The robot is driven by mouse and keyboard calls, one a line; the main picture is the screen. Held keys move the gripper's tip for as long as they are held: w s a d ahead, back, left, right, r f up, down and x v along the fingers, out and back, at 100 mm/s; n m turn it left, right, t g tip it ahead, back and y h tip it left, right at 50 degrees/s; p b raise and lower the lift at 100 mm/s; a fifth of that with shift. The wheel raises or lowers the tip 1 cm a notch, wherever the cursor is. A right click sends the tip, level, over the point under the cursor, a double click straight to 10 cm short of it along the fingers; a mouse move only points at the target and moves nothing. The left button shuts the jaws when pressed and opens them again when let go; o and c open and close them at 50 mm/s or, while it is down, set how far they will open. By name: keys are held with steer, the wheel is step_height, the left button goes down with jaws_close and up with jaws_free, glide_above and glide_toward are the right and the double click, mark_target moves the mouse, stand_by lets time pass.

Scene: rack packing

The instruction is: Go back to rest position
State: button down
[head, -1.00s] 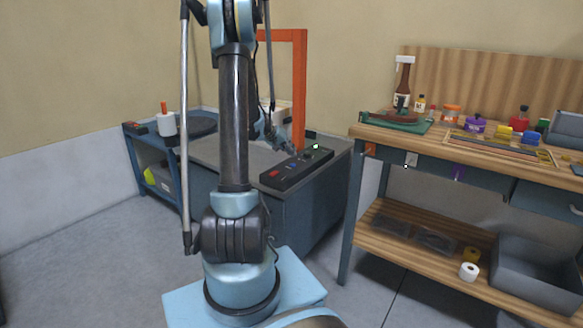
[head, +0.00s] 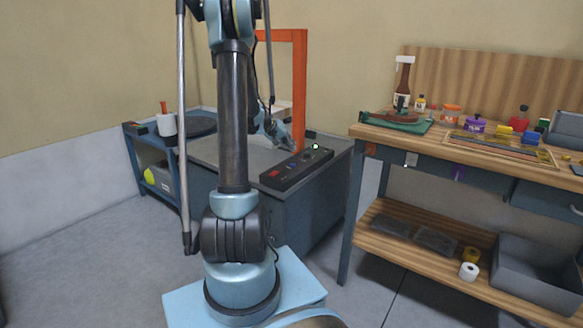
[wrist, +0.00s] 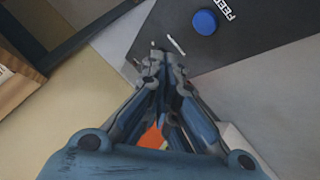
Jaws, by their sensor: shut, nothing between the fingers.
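My gripper (wrist: 163,62) is shut and empty in the wrist view. Its tips are beside a black control box with white lettering and a round blue button (wrist: 205,22). In the head view my gripper (head: 287,140) shows partly behind my arm, just above the black control box (head: 296,168). The box has a red button and a lit green lamp, and lies on the near edge of the grey machine table (head: 325,195). I cannot tell if the fingers touch the box.
An orange frame (head: 300,85) stands on the machine table. A wooden workbench (head: 400,145) with bottles, jars and a tray is at right, with a grey bin (head: 535,275) on its lower shelf. A blue cart (head: 155,185) stands at left. The floor between is clear.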

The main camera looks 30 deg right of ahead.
stand_by(0.3)
steer(key=s+a+r+n+t+y, duration=0.15)
steer(key=s+a, duration=0.25)
steer(key=a, duration=0.5)
steer(key=s+a+r+n+y, duration=0.1)
steer(key=s+a+r, duration=0.25)
steer(key=a, duration=0.45)
steer(key=s+a+r+n+y, duration=0.15)
steer(key=s+a, duration=0.25)
steer(key=a, duration=0.5)
steer(key=s+a+f+n+y, duration=0.2)
steer(key=s+a+f, duration=0.1)
steer(key=s+a, duration=0.6)
steer(key=s+a+f+n+y, duration=0.2)
steer(key=s+a+f+y, duration=0.1)
steer(key=s+a, duration=0.7)
steer(key=shift+s+a+f, duration=0.25)
steer(key=shift+s+f, duration=0.3)
steer(key=shift+s, duration=0.25)
steer(key=shift+w+f, duration=0.2)
steer(key=shift+w, duration=0.25)
